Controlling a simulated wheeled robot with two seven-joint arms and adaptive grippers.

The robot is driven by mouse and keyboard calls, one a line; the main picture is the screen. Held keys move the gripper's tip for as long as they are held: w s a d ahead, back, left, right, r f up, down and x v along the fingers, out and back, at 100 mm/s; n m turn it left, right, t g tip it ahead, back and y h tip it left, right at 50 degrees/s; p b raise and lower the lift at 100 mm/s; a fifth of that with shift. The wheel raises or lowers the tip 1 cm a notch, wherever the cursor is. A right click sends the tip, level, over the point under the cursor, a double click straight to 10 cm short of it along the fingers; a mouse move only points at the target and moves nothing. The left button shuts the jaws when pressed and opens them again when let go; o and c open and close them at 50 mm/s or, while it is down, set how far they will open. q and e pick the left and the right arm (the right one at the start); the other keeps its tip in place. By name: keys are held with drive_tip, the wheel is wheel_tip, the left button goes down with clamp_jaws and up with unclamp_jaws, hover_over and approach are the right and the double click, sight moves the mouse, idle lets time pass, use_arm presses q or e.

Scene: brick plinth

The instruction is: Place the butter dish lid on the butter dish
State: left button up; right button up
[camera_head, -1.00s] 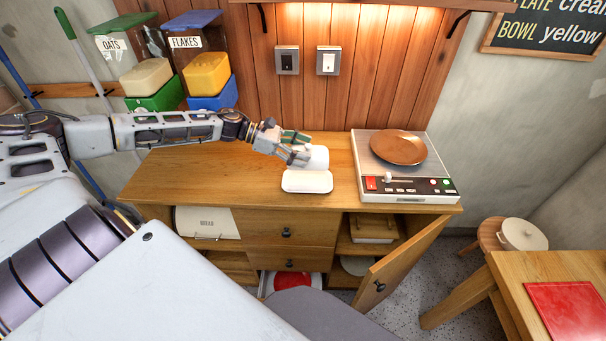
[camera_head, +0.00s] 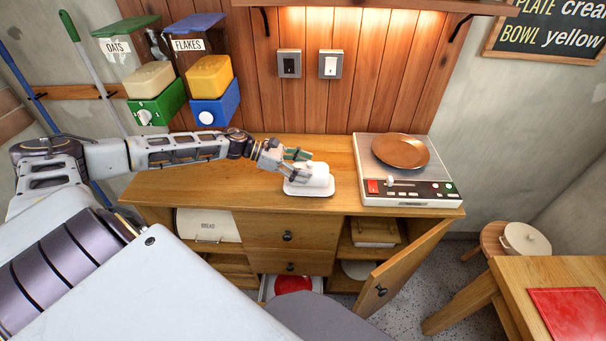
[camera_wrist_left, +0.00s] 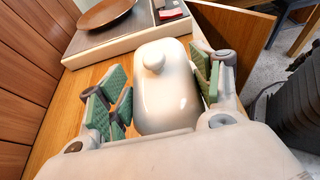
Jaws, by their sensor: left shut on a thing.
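The white butter dish (camera_head: 296,193) lies on the wooden cabinet top, left of the scale. The white, rounded butter dish lid (camera_head: 317,178) is over the dish, and the dish's rim shows around its lower edge. I cannot tell whether it rests fully on the dish or hovers just above. My left gripper (camera_head: 303,172) is shut on the lid. In the left wrist view the lid (camera_wrist_left: 168,95), with its round knob, is upright between the green finger pads, and the dish under it is hidden. My right gripper is not in view.
A scale (camera_head: 408,197) bearing a brown plate (camera_head: 400,151) stands just right of the dish. Cereal dispensers (camera_head: 205,75) are at the back left. The cabinet top left of the dish is clear. A cabinet door (camera_head: 402,268) hangs open at the front right.

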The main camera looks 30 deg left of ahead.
use_arm(q)
drive_tip(key=shift+f, duration=1.6)
drive_tip(key=o, duration=1.2)
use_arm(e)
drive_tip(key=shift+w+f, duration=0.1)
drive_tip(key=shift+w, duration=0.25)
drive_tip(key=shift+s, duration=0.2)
